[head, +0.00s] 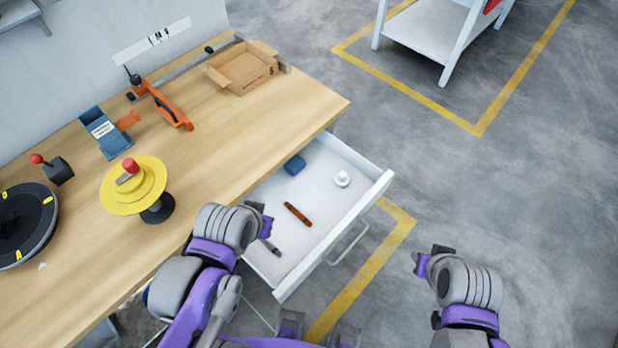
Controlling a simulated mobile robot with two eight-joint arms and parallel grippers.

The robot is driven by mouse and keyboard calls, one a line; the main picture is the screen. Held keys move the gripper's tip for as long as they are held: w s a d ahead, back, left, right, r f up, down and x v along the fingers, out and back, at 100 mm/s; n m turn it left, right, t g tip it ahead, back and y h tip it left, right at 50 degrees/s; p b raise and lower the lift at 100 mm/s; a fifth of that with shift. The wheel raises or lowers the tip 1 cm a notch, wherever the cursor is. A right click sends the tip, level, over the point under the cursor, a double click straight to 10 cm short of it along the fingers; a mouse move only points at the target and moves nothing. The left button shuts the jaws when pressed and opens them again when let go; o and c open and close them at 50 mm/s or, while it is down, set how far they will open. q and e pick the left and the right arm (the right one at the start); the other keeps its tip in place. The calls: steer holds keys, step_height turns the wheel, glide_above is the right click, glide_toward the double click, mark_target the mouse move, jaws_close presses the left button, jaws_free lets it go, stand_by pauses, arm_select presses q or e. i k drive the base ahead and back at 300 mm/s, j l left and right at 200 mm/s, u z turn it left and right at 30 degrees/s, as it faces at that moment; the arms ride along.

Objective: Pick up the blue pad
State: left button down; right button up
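The blue pad (295,165) is a small dark-blue block lying in the open white drawer (352,178), near its back left by the table edge. My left gripper (268,232) is over the near left part of the drawer, below the pad in the picture and apart from it. Its fingers are small and partly hidden by the wrist, so I cannot tell whether they are apart. My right gripper (428,258) is out over the floor to the right of the drawer, far from the pad. Its fingers are also unclear.
The wooden table (230,130) carries a yellow spool (120,200), a cardboard box (242,68) and an orange tool (170,105).

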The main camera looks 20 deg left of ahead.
mark_target(296, 164)
steer(key=u, duration=2.35)
steer(key=l+z, duration=0.15)
steer(key=z, duration=0.3)
steer(key=l+z, duration=0.2)
steer(key=z, duration=0.2)
steer(key=l+z, duration=0.2)
steer(key=z, duration=0.25)
steer(key=k, duration=0.05)
